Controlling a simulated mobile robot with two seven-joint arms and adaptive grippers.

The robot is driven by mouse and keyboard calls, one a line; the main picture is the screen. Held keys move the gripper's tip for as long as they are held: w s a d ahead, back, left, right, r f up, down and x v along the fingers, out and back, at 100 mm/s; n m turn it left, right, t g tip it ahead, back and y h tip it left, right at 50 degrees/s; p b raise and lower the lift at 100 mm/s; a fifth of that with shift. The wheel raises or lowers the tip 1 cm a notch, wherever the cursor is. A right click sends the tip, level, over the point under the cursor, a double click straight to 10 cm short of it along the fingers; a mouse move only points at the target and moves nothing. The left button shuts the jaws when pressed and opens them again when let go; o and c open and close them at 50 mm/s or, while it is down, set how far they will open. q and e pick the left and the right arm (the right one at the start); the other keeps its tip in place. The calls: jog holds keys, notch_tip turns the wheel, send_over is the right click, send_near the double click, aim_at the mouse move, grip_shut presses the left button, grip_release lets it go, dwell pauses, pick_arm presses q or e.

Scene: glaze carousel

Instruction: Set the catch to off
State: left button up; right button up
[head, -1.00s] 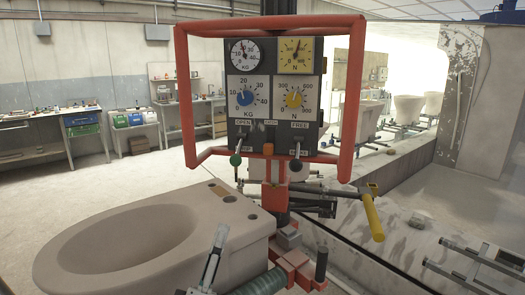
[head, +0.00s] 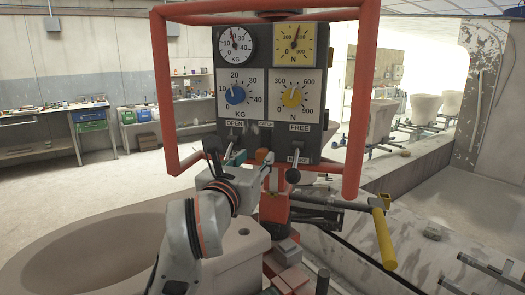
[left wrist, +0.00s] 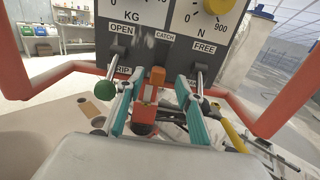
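The catch is a small orange lever (left wrist: 157,76) under the CATCH label, in the middle of the dark control panel (head: 262,90). It also shows in the head view (head: 262,156). I cannot read its on or off marking. My left gripper (left wrist: 155,88) is open. Its teal fingers reach toward the panel, one on each side of the catch, and I see no clear contact. In the head view the left gripper (head: 246,160) hides part of the panel's lower left. My right gripper is not in view.
Close beside the fingers are the lever with the green ball (left wrist: 103,91) under OPEN and the lever with the black ball (head: 293,176) under FREE. A red-orange tubular frame (head: 356,100) surrounds the panel. A beige ceramic basin (head: 60,250) stands below left; a yellow handle (head: 383,240) sticks out right.

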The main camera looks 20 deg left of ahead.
aim_at(260, 152)
pick_arm(q)
jog(key=w, duration=0.6)
jog(key=shift+w+a, duration=0.1)
jog(key=shift+w, duration=0.25)
grip_shut()
